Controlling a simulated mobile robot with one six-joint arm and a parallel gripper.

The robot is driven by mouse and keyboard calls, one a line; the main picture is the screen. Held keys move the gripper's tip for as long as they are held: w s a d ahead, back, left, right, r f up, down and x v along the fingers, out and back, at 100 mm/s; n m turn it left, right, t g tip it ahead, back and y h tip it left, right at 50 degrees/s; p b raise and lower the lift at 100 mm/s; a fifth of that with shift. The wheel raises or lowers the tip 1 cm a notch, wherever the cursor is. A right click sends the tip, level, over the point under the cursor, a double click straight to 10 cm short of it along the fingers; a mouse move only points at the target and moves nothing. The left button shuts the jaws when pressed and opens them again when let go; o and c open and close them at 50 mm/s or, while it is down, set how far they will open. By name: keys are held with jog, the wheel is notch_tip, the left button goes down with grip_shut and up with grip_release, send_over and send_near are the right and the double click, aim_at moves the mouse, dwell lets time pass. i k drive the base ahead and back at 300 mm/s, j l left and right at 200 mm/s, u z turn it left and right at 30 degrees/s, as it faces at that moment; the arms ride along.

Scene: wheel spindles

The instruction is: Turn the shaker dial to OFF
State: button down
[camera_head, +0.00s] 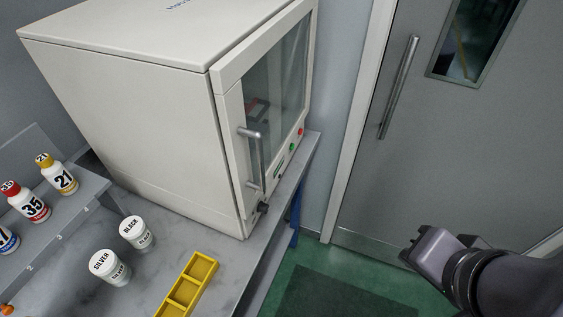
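A large white box-shaped machine (130,120) with a glass door (278,75) and a metal bar handle (252,160) stands on the bench. A small dark dial (263,208) sits low on its front, near the bottom left corner below the handle. The dial's setting and any OFF mark are too small to read. A green button and a red button (300,132) are farther right along the same lower strip. My gripper (411,252) is at the lower right over the floor, well apart from the dial and touching nothing. Its fingers are seen too poorly to judge.
A yellow tray (188,285) and two white jars marked SILVER (110,268) and BLACK (136,233) are on the bench. Numbered bottles (58,174) stand on a rack at left. A grey door (400,150) with a long handle is behind. Floor before the machine is clear.

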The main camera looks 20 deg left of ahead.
aim_at(263, 208)
jog(key=u, duration=1.4)
